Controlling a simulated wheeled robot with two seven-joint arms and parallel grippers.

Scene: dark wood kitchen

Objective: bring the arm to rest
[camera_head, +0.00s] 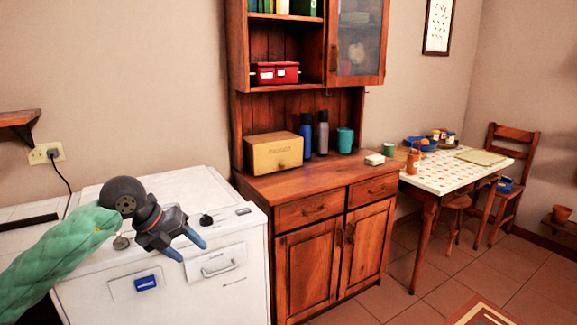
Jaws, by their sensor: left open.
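My left gripper (188,246) is in front of the white washing machine (252,290), near its top front edge. Its two blue-tipped fingers are spread apart, and nothing shows between them. My left arm, in a green sleeve, comes in from the lower left and covers part of the machine. My right gripper is not in view.
A wooden cupboard (310,212) stands right of the machine, with a wooden box (274,154), bottles and a teal cup (345,140) on its counter. A red container (276,73) sits on its shelf. A dining table (455,172) and chair (514,150) stand farther right. Open floor lies in front.

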